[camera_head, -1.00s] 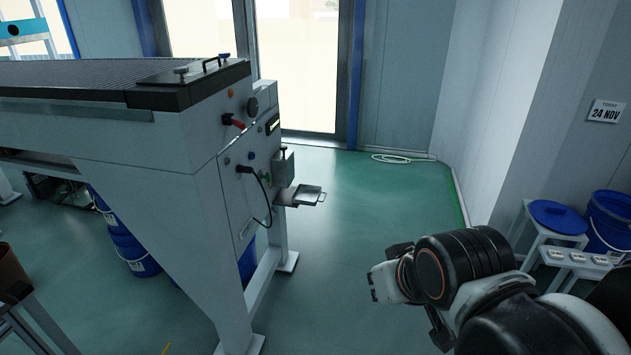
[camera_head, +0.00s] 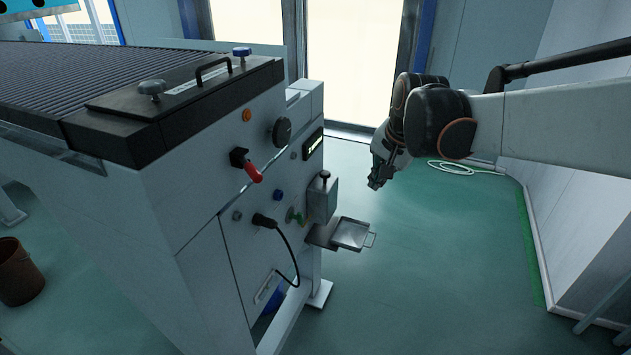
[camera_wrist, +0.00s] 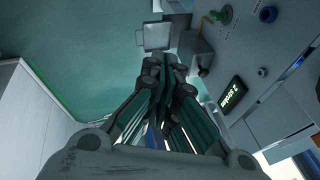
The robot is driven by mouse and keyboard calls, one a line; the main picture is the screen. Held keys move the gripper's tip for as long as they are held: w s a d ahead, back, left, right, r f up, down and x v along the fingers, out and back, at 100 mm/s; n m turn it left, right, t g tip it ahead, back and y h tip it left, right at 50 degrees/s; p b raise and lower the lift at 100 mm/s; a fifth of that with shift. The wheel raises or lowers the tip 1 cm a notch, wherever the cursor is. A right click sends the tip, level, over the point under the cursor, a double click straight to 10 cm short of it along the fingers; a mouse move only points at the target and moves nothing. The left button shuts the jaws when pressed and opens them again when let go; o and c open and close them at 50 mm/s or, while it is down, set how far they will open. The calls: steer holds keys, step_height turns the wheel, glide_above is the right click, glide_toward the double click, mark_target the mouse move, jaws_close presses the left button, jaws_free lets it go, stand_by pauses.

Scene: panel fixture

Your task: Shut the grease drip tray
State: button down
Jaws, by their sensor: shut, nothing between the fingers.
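The grease drip tray (camera_head: 352,234) is a small shallow metal pan with a wire handle at its outer end. It sticks out low from the panel side of the machine, beneath a small grey box (camera_head: 322,198). In the wrist view the tray (camera_wrist: 153,37) lies beyond the fingertips, near the top. My gripper (camera_head: 376,184) is shut and empty. It hangs above and to the right of the tray, apart from it, pointing down. In the wrist view the shut fingers (camera_wrist: 170,62) reach up toward the tray.
The machine panel carries a red-handled switch (camera_head: 247,166), a black cable (camera_head: 287,245), a green knob (camera_head: 294,215) and a small display (camera_head: 313,143). The green floor right of the tray is clear. A pale hose (camera_head: 462,168) lies by the wall. A brown bucket (camera_head: 18,272) stands at far left.

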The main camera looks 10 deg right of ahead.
steer(key=w+d+f+m+g, duration=0.2)
steer(key=w+d+f+m, duration=0.6)
steer(key=w+d+f, duration=0.5)
steer(key=w+d+f+m+y+b, duration=0.1)
steer(key=w+d+f+m, duration=0.15)
steer(key=f, duration=0.65)
steer(key=w+d+f+m+g, duration=0.15)
steer(key=d+f, duration=0.25)
steer(key=f, duration=0.4)
steer(key=w+d+f+m+y+b, duration=0.1)
steer(key=w+d+f+m, duration=0.15)
steer(key=f, duration=0.65)
steer(key=w+a+f+b, duration=0.2)
steer(key=a+f+b, duration=0.2)
steer(key=f, duration=0.4)
steer(key=shift+w+a+f+m, duration=0.3)
steer(key=shift+a+m, duration=0.15)
steer(key=shift+a, duration=0.25)
